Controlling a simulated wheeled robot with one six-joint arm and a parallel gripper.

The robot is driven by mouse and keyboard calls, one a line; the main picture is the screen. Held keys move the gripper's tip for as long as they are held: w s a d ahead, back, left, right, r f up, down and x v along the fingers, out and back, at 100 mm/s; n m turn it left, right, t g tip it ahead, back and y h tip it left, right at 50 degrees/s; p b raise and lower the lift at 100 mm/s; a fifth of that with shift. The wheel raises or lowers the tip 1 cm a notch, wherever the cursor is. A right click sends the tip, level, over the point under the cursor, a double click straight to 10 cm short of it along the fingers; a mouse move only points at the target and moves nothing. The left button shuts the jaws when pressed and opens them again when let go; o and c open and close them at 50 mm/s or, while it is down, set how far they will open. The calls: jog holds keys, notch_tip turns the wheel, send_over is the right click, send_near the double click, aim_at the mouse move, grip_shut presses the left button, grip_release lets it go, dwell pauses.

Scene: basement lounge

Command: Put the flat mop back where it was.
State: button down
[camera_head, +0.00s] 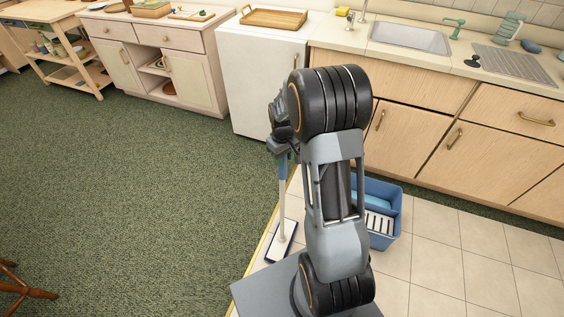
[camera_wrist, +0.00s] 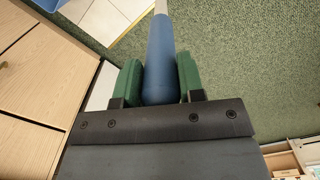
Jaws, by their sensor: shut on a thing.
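The flat mop (camera_head: 282,205) stands near upright to the left of my arm in the head view, its pale pole running down to a flat dark-edged head (camera_head: 282,242) at the tile edge. I cannot tell whether the head touches the floor. My gripper (camera_head: 280,148) is shut on the blue grip at the top of the pole. In the wrist view, the blue handle (camera_wrist: 160,55) lies between the green fingers of my gripper (camera_wrist: 160,82). A blue bucket (camera_head: 384,212) stands on the tiles right of my arm, partly hidden by it.
Wooden base cabinets (camera_head: 480,130) and a counter with a sink (camera_head: 410,38) stand at the back right. A white appliance (camera_head: 258,80) with a wooden tray (camera_head: 274,18) is beside them. Green carpet (camera_head: 150,190) is open at left; a stool leg (camera_head: 22,288) shows.

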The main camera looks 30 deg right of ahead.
jog(key=shift+d+f, duration=0.15)
jog(key=shift+f, duration=0.55)
jog(key=shift+d, duration=0.1)
jog(key=shift+f, duration=0.2)
jog(key=c, duration=0.7)
grip_release()
jog(key=shift+c, duration=0.2)
